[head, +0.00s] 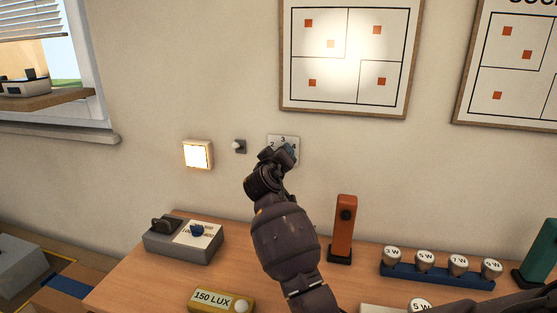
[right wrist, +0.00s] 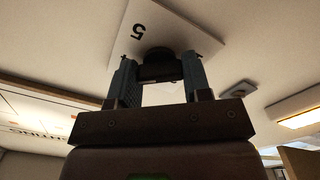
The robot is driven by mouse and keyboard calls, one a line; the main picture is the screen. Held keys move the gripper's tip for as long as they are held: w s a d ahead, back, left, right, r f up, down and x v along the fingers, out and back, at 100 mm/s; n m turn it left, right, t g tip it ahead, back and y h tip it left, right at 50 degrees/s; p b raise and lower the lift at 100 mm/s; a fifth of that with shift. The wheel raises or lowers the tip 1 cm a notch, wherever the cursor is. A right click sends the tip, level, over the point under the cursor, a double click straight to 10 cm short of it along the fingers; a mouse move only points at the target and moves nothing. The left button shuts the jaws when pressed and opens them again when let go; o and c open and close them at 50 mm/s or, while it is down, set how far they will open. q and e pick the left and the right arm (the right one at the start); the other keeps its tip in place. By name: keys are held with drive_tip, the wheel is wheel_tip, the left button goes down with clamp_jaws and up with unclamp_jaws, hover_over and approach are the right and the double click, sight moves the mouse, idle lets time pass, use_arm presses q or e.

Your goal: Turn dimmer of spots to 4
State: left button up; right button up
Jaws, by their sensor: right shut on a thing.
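The dimmer's white plate (head: 276,140) is on the wall below a framed chart, with the numbers 2, 3 and 4 showing in the head view. My right gripper (head: 281,154) is at the plate and covers its lower part and the knob. In the right wrist view, the plate (right wrist: 190,28) shows a 5. The dark round knob (right wrist: 158,54) sits between the two fingers of my right gripper (right wrist: 161,76), which is shut on it. I cannot read where the knob points. My left gripper is not in view.
A small switch (head: 239,146) and a lit square lamp (head: 198,155) are left of the dimmer. Below, the table holds a grey box (head: 180,247), a yellow 150 LUX meter (head: 219,300), an orange upright block (head: 344,222) and a blue bulb rack (head: 437,276).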

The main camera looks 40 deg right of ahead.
drive_tip(key=shift+f+m+b, duration=0.2)
drive_tip(key=shift+m+b, duration=0.1)
drive_tip(key=shift+m, duration=0.5)
drive_tip(key=shift+r, duration=0.1)
drive_tip(key=o, duration=0.9)
drive_tip(key=shift+r, duration=0.1)
drive_tip(key=v, duration=1)
drive_tip(key=shift+s+a, duration=0.25)
drive_tip(key=shift+s, duration=0.1)
